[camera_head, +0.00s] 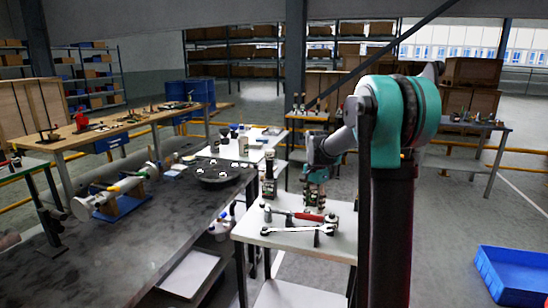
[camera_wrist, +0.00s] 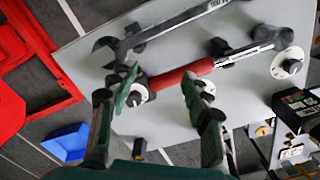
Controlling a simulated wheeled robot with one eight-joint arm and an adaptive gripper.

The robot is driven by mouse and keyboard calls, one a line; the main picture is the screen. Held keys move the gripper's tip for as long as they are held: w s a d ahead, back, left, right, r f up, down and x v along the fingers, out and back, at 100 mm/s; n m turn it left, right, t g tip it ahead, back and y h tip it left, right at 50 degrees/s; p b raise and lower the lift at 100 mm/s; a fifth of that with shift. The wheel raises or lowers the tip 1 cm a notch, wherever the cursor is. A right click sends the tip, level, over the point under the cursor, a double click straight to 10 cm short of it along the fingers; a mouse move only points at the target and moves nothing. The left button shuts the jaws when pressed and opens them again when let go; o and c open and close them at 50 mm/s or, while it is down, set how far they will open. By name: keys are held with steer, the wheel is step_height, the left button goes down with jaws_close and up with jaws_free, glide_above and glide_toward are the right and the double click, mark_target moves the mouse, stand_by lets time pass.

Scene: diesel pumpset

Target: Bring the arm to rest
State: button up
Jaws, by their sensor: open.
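My arm reaches out from the right side of the head view, with its teal elbow raised and its forearm slanting down to the left. My gripper (camera_head: 315,196) hangs over the small white table (camera_head: 258,236). In the wrist view my gripper (camera_wrist: 158,84) has its two fingers spread apart, with nothing held between them. A red-handled tool with a metal shaft (camera_wrist: 182,75) lies past the fingertips on the white top. A grey open-ended wrench (camera_wrist: 160,30) lies beside it. I cannot tell how close the fingertips are to the red handle.
A long dark workbench (camera_head: 120,235) fills the left. A dark round plate (camera_head: 215,172) sits on it. A blue bin (camera_head: 512,275) stands on the floor at lower right. A dark box (camera_wrist: 297,105) is at the wrist view's right edge. Open floor shows right of my arm.

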steer(key=s+d+f+n+t, duration=0.1)
steer(key=s+f+n, duration=0.2)
steer(key=s, duration=0.7)
steer(key=s+d+f+n+t, duration=0.1)
steer(key=s+f+n, duration=0.3)
steer(key=s, duration=0.6)
steer(key=s+d+f+n+t, duration=0.2)
steer(key=s+f+n, duration=0.1)
steer(key=s, duration=0.7)
steer(key=shift+s+f+n, duration=0.2)
steer(key=shift+f+n, duration=0.1)
